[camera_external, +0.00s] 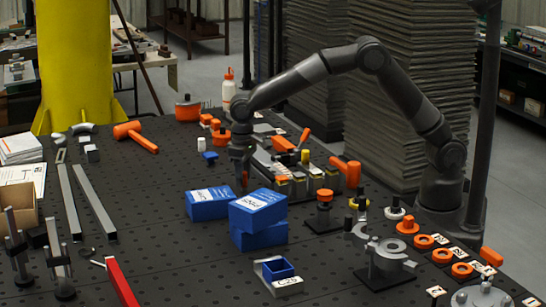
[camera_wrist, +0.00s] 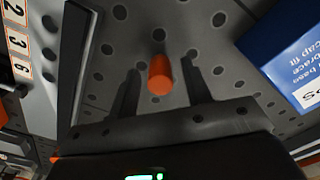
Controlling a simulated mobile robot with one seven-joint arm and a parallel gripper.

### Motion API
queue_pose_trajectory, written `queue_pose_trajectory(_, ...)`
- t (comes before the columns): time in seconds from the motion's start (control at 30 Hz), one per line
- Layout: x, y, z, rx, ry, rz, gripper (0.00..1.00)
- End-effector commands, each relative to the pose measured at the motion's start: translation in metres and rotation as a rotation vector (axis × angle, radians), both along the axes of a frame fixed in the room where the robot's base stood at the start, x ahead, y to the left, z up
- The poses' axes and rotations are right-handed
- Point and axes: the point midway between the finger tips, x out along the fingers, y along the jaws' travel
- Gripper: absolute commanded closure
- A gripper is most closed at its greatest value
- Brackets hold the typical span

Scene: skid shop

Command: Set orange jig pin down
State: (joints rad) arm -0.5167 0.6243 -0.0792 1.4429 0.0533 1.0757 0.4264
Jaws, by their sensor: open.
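The orange jig pin (camera_wrist: 160,76) stands between the two dark fingers of my gripper (camera_wrist: 160,68) in the wrist view. A gap shows between the pin and each finger. The fingers are open and hold nothing. The pin appears to be on the perforated dark tabletop; its lower end is hard to make out. In the external view my gripper (camera_external: 241,178) points down at the table, behind the blue boxes, and a small bit of orange shows at its fingers.
Blue boxes (camera_external: 258,207) stand close in front and to the right of my gripper; one also shows at the right of the wrist view (camera_wrist: 290,50). A row of grey and yellow blocks (camera_external: 300,183) lies to the right. The table toward the left front is mostly clear.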

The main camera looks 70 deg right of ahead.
Motion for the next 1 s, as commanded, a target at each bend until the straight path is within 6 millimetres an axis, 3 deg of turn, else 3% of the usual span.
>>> queue_pose_trajectory(0.17,0.0,0.0,0.005,0.001,-0.001,0.0,0.55)
queue_pose_trajectory(0.27,0.001,0.0,0.017,0.002,-0.004,0.0,0.55)
queue_pose_trajectory(0.7,0.001,0.0,0.105,0.001,-0.003,0.0,0.55)
queue_pose_trajectory(1.0,0.0,0.0,0.123,0.0,0.0,0.0,0.55)
